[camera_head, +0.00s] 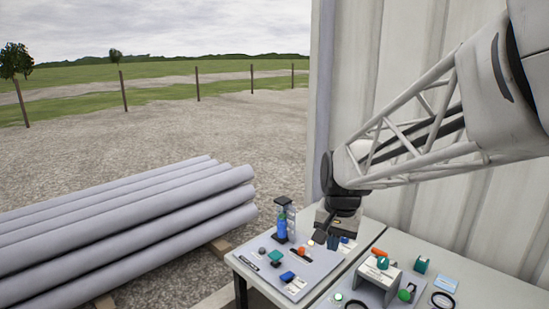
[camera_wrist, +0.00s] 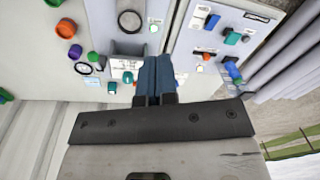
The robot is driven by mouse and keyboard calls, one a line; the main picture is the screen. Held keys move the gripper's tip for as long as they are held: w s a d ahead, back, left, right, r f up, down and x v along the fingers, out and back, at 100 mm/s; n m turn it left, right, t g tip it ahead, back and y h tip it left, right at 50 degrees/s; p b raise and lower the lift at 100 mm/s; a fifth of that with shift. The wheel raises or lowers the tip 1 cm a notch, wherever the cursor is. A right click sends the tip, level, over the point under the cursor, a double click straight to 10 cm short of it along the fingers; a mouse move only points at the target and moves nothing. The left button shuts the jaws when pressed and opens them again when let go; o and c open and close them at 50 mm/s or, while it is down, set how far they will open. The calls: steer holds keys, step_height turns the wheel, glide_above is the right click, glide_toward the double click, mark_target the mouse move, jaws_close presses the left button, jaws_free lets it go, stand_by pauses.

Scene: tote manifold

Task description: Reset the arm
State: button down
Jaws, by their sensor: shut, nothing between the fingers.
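My arm reaches in from the upper right in the head view, with its gripper (camera_head: 332,240) pointing down above the right edge of a light grey panel (camera_head: 318,272). In the wrist view my gripper (camera_wrist: 156,62) shows its two dark blue fingers pressed together, with nothing between them. The fingers are above the gap between two panels of parts. Whether the fingertips touch anything is hard to tell.
The panel carries a blue bottle (camera_head: 282,226), a green part (camera_head: 275,257) and a blue part (camera_head: 287,276). Nearer right, a grey block (camera_head: 378,281) stands beside a black ring (camera_head: 442,300). A corrugated wall (camera_head: 420,60) rises behind; grey pipes (camera_head: 130,225) lie left.

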steer(key=s+d+n+t, duration=0.1)
steer(key=s+d+n, duration=0.1)
steer(key=s, duration=0.9)
steer(key=s+d+n, duration=0.2)
steer(key=s, duration=1)
steer(key=shift+d+r+t+h, duration=0.4)
steer(key=c, duration=1.8)
jaws_free()
steer(key=shift+c, duration=0.2)
